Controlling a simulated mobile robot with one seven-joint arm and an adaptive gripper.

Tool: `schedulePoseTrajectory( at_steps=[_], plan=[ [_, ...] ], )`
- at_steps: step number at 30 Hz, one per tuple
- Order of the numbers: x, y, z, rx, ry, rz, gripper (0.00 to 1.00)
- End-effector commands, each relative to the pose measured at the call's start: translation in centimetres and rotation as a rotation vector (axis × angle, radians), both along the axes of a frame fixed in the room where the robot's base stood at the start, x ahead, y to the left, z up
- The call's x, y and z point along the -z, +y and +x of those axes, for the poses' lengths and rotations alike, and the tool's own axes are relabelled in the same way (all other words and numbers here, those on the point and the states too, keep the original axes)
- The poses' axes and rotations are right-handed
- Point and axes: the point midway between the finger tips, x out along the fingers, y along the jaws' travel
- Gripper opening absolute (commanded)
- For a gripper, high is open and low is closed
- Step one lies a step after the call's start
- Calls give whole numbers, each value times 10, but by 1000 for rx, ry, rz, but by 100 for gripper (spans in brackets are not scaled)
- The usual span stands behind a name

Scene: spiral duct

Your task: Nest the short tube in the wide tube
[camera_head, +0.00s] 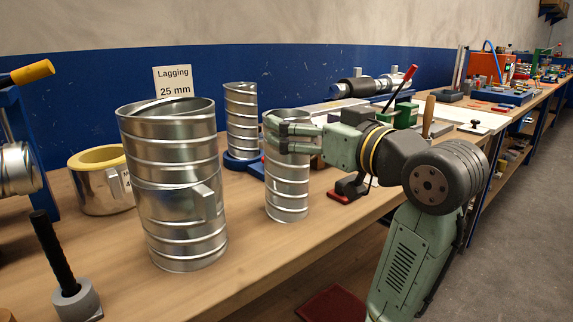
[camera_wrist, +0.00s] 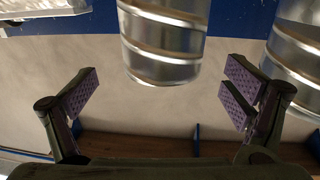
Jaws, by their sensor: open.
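The wide tube (camera_head: 165,160) is a ribbed spiral metal duct with a slanted open top and a side tab, standing upright on the bench. A narrower ribbed tube (camera_head: 287,190), apparently the short tube, stands upright to its right, apart from it. My gripper (camera_head: 290,132) reaches in from the right at this tube's upper part, hiding some of it. In the wrist view, my open gripper (camera_wrist: 160,95) has a ribbed tube (camera_wrist: 165,45) between its fingers, with gaps on both sides. A larger ribbed tube (camera_wrist: 300,55) shows at the right edge there.
Another slim ribbed tube (camera_head: 242,120) stands behind on a blue base. A "Lagging 25 mm" sign (camera_head: 173,81) stands behind.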

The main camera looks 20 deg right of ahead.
Motion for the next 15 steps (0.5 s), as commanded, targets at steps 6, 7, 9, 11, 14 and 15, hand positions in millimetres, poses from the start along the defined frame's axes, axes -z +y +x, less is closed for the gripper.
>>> schedulePoseTrajectory(
  at_steps=[6,7,9,11,14,15],
  plan=[
    [2,9,23,-2,2,0,95],
    [3,11,28,-2,3,1,95],
    [2,14,38,-2,1,2,95],
    [3,15,45,-1,2,0,95],
    [3,16,48,0,0,0,95],
    [4,16,48,0,-1,0,95]
  ],
)
